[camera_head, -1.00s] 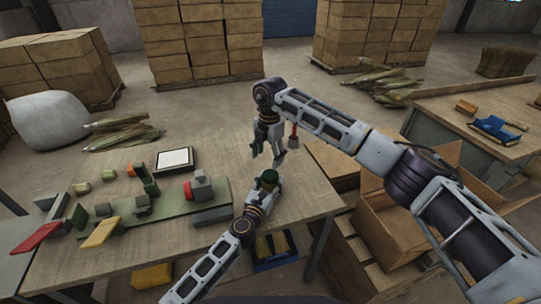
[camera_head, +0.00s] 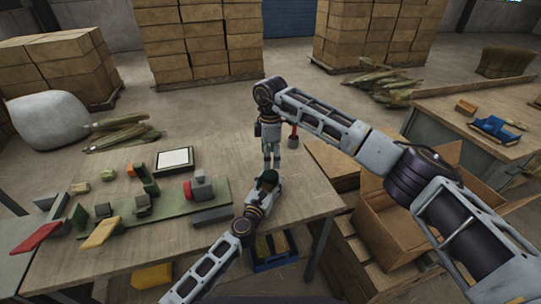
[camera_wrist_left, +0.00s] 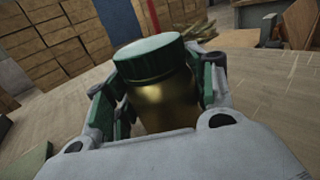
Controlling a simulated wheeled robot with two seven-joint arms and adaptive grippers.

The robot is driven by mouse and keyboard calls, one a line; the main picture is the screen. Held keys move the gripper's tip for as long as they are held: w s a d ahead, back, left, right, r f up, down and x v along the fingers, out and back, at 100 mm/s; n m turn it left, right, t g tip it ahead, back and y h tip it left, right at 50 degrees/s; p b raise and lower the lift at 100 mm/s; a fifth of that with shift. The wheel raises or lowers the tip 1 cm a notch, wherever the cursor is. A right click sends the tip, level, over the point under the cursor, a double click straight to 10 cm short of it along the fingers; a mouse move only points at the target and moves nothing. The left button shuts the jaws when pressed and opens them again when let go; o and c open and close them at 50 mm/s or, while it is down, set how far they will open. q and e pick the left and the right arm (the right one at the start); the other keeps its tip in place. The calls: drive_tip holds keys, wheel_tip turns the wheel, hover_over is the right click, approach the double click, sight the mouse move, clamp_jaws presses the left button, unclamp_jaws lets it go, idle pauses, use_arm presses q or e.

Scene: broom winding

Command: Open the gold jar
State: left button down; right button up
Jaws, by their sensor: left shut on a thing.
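The gold jar (camera_wrist_left: 165,105) stands between the fingers of my left gripper (camera_wrist_left: 165,110), which is shut on it. Its dark green lid (camera_wrist_left: 150,60) sits on top in the left wrist view. In the head view the lid (camera_head: 268,177) shows above my left gripper (camera_head: 264,187), at the table's right side; the gold body is mostly hidden there. My right gripper (camera_head: 272,166) points down just above and behind the lid in the head view. Its two fingers look close together, and I cannot tell whether they are open or shut.
The wooden table (camera_head: 120,265) holds a green fixture board (camera_head: 165,208) with blocks and a red part, and a white-faced panel (camera_head: 174,158). A red-tipped tool (camera_head: 293,130) shows beside my right arm. An open cardboard box (camera_head: 390,225) stands right of the table.

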sight(270, 174)
drive_tip(key=shift+m, duration=1)
drive_tip(key=shift+f, duration=0.2)
drive_tip(key=shift+f, duration=3.85)
drive_tip(key=shift+c, duration=0.3)
drive_tip(key=c, duration=1)
drive_tip(key=o, duration=1.1)
drive_tip(key=shift+o, duration=0.2)
